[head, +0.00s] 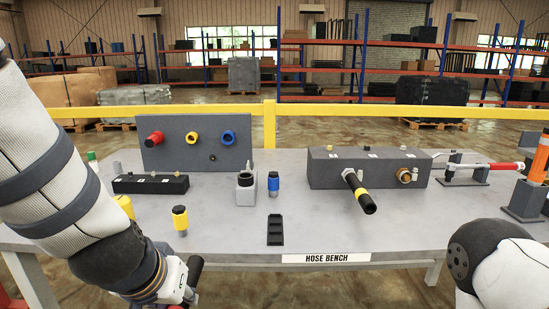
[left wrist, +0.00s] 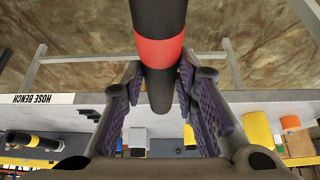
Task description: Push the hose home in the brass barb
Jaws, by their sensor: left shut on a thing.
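My left gripper (head: 188,281) is low at the front left of the bench, mostly cut off by the bottom of the head view. The left wrist view shows the gripper (left wrist: 165,100) shut on a black hose with a red band (left wrist: 160,52). The hose's lower end shows between the fingers; its other end runs out of that view. The brass barb (head: 404,175) sticks out from the front of a grey block (head: 325,169), well to the right of my left gripper, with nothing on it. My right gripper is out of view.
A black hose with a yellow band (head: 359,191) juts from the same block, left of the barb. A blue-topped cylinder (head: 273,184), a black tray (head: 275,231) and a yellow-topped cylinder (head: 180,219) stand on the bench (head: 225,240). The front right of the bench is clear.

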